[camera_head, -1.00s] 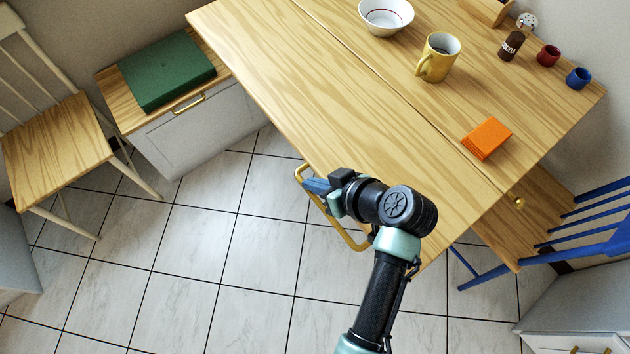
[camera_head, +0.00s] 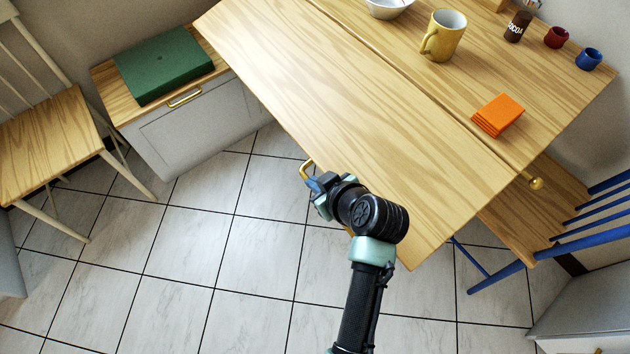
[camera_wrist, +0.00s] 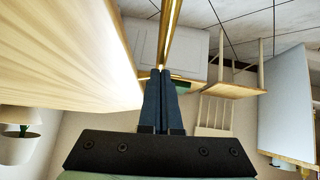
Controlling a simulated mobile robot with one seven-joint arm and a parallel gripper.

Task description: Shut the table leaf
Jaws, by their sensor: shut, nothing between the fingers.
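The table leaf (camera_head: 350,120) is the near wooden panel, beside the fixed table top along a dark seam. It looks roughly in line with the top; its exact tilt I cannot tell. A brass handle (camera_head: 305,168) shows at the leaf's near edge, mostly hidden by the leaf and my arm. My gripper (camera_head: 314,184) is at this edge, beside the handle. In the wrist view the blue-grey fingers (camera_wrist: 160,73) are shut and empty, their tips against or close to the brass bar (camera_wrist: 170,30). The leaf's pale wood (camera_wrist: 70,55) fills the left there.
A bench with a green box (camera_head: 165,68) and a wooden chair (camera_head: 50,140) stand left. A blue chair (camera_head: 590,220) stands right. Tiled floor is clear in front.

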